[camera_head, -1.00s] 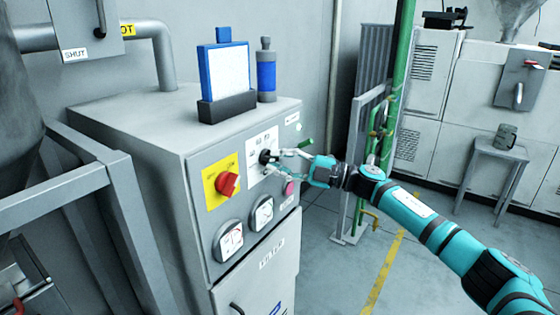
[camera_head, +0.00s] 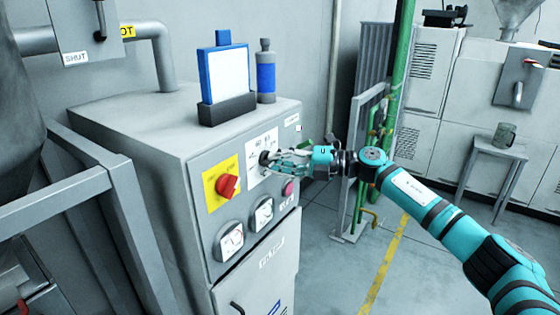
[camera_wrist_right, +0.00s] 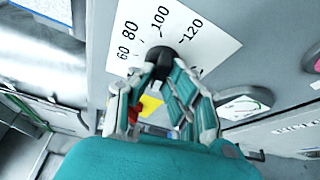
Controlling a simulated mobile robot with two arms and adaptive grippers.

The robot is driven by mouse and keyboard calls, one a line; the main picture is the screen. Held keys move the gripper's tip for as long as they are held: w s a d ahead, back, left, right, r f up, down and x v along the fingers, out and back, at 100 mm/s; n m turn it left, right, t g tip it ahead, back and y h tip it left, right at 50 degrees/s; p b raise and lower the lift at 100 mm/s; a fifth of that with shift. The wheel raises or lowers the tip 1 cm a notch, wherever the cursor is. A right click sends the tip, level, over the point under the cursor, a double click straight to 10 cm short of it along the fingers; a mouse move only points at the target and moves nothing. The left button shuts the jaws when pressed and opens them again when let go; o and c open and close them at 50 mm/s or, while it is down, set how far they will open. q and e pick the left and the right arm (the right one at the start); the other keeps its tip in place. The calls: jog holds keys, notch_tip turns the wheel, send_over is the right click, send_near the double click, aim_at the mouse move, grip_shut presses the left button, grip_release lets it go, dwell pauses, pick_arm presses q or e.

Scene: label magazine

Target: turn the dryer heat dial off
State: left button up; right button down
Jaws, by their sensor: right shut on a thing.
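The heat dial is a small black knob (camera_head: 264,158) on a white plate (camera_head: 257,142) on the front of the grey dryer cabinet (camera_head: 204,162). In the right wrist view the black knob (camera_wrist_right: 161,57) sits below a printed scale (camera_wrist_right: 165,25) reading 60, 80, 100 and 120. My right gripper (camera_head: 274,160) reaches it from the right and is shut on the knob. In the right wrist view its fingertips (camera_wrist_right: 160,72) close around the knob's near end and hide part of it. The knob's pointer is hard to make out. My left gripper is not in view.
A red switch (camera_head: 228,186) on a yellow plate sits just left of the dial. Two gauges (camera_head: 263,212) lie below, and a pink button (camera_head: 290,188) below right. A blue-framed panel (camera_head: 226,72) and a blue-banded bottle (camera_head: 266,72) stand on top. Green pipes (camera_head: 400,70) rise behind my arm.

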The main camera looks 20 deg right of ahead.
dwell(0.3)
jog(key=c, duration=1.3)
grip_release()
jog(key=shift+a, duration=0.15)
jog(key=shift+c, duration=0.2)
jog(key=f+v, duration=0.1)
jog(key=v, duration=1.1)
jog(key=shift+r, duration=0.5)
jog(key=shift+w+f, duration=0.1)
